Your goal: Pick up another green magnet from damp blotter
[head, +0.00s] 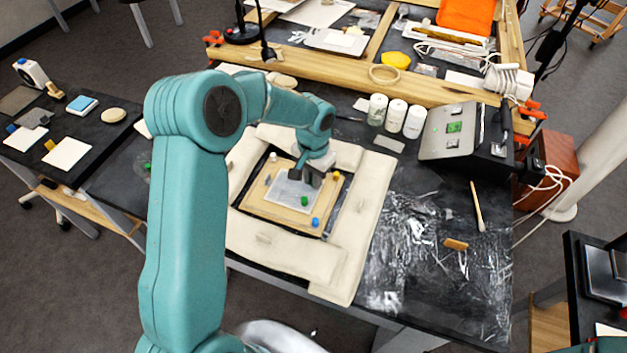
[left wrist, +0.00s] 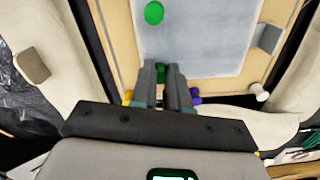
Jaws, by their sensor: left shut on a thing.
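My left gripper (head: 308,181) is over the pale blotter (head: 283,193) on a wooden board (head: 258,206). In the left wrist view its two dark fingers (left wrist: 163,74) are shut on a small green magnet (left wrist: 160,73), mostly hidden between the tips. Whether it still touches the blotter (left wrist: 215,40) I cannot tell. Another green magnet (head: 304,201) lies on the blotter, apart from the fingers; it also shows in the left wrist view (left wrist: 154,13). My right gripper is not in view.
A blue piece (head: 315,222) and a yellow piece (head: 336,174) sit on the board. Cream padded bags (head: 357,225) surround it. White bottles (head: 395,115) and a control box (head: 460,133) stand behind to the right.

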